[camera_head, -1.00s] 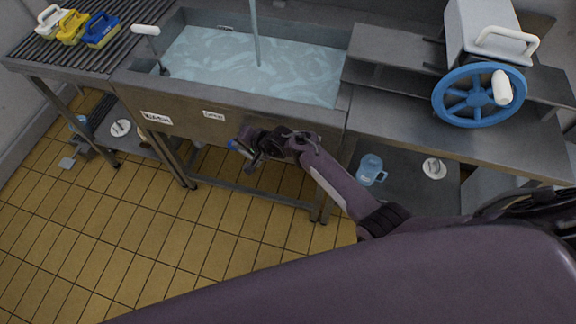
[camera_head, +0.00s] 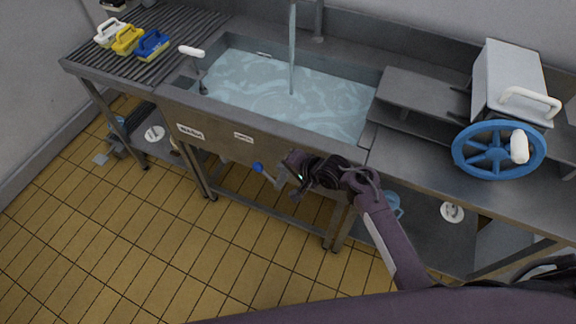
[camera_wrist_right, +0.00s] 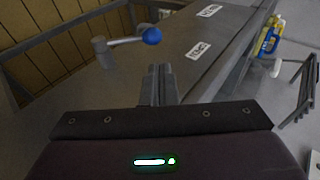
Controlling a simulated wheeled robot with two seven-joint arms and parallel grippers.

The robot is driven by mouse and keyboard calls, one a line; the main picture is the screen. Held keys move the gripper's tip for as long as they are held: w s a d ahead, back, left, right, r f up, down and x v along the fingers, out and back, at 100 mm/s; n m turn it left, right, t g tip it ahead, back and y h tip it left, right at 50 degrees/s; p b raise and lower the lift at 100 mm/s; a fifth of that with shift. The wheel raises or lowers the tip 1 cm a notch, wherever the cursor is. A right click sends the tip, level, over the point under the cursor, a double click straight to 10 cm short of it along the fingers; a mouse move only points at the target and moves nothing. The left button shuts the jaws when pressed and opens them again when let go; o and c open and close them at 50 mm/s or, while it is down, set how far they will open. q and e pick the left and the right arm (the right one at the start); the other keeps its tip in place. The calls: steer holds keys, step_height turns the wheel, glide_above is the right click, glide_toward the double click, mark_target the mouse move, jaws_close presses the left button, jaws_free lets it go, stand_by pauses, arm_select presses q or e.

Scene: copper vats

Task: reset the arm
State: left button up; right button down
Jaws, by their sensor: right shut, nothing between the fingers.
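My right gripper (camera_head: 287,170) is in front of the sink's front panel, low and near its right part. In the right wrist view its two fingers (camera_wrist_right: 161,84) are together with nothing between them. A lever with a blue knob (camera_head: 258,167) sticks out under the sink, just left of the gripper and apart from it. The blue knob also shows in the right wrist view (camera_wrist_right: 152,36), beyond the fingertips. My left gripper is not in view.
The sink (camera_head: 235,122) holds water under a running tap. Yellow, white and blue-handled brushes stand on the ribbed drainboard (camera_head: 185,50). A blue handwheel (camera_head: 462,152) is on the right. A light blue jug (camera_head: 392,201) is on the lower shelf.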

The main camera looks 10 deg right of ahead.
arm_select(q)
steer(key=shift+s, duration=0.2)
arm_select(e)
steer(key=shift+s+d+r, duration=0.35)
steer(key=shift+s+r, duration=0.1)
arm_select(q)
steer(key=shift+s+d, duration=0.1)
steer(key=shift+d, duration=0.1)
arm_select(e)
steer(key=s+d+f+n+g+h, duration=0.2)
steer(key=s+d+f, duration=0.1)
steer(key=s+f, duration=0.9)
steer(key=s+d+f+n+g+h, duration=0.1)
steer(key=s+d+f+n, duration=0.25)
steer(key=s+f, duration=0.9)
arm_select(q)
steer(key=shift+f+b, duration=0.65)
steer(key=shift+b, duration=0.05)
arm_select(e)
steer(key=s+d+f+n+g+h, duration=0.1)
steer(key=s+d+f, duration=0.3)
steer(key=s, duration=0.6)
steer(key=s+d+f+n+g+h, duration=0.2)
steer(key=s+d+f+n, duration=0.1)
steer(key=s+f, duration=0.6)
steer(key=shift+s+d+n+g+h, duration=0.35)
steer(key=shift+s+d, duration=0.1)
steer(key=shift+s, duration=0.2)
